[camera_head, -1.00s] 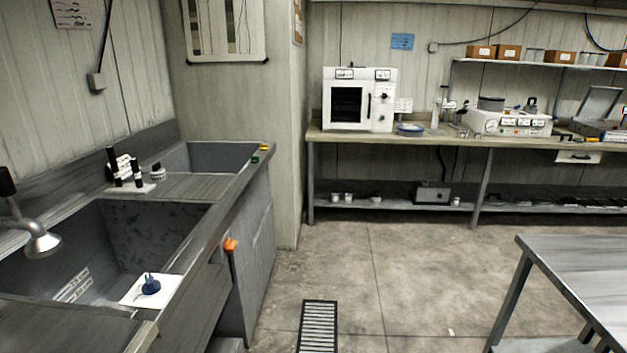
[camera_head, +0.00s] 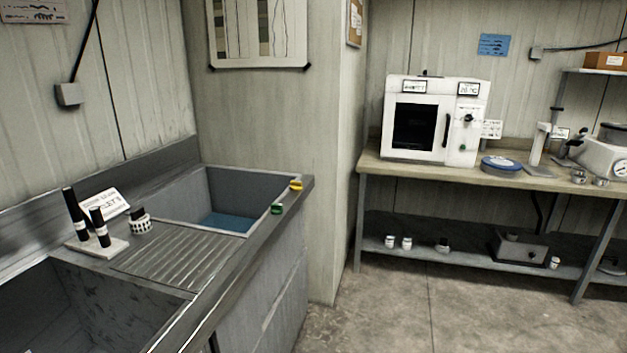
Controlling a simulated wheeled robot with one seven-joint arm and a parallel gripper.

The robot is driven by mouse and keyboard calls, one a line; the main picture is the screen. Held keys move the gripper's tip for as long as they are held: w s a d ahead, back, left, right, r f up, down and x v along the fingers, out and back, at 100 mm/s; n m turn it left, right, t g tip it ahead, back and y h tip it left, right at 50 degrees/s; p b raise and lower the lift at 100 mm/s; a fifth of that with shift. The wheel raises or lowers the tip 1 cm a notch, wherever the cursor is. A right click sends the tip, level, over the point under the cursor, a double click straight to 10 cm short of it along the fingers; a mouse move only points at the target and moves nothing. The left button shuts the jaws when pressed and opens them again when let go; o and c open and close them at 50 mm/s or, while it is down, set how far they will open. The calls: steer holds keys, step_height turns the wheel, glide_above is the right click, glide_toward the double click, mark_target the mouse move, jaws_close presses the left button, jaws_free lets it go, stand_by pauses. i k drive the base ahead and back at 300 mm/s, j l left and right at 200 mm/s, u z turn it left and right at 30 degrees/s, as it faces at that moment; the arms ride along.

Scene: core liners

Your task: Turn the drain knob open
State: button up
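A green knob (camera_head: 277,209) and a yellow knob (camera_head: 296,185) sit on the right rim of the far sink basin (camera_head: 195,190). The bottom of this basin shows blue, like water. I cannot tell from the picture which knob is the drain knob, or its setting. The near basin (camera_head: 95,295) is cut off by the lower left edge. My gripper is not in view.
A ribbed drainboard (camera_head: 165,262) lies between the basins. Black bottles (camera_head: 100,226) and a label card stand behind it. A workbench (camera_head: 370,168) with a white oven (camera_head: 430,118) stands right of the wall corner. The floor between is clear.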

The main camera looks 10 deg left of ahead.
mark_target(295, 185)
steer(key=i+l+u, duration=0.15)
steer(key=i+u, duration=0.15)
steer(key=i, duration=0.2)
steer(key=i+l+u, duration=0.3)
steer(key=i, duration=0.15)
steer(key=i+l+u, duration=0.3)
steer(key=i, duration=0.15)
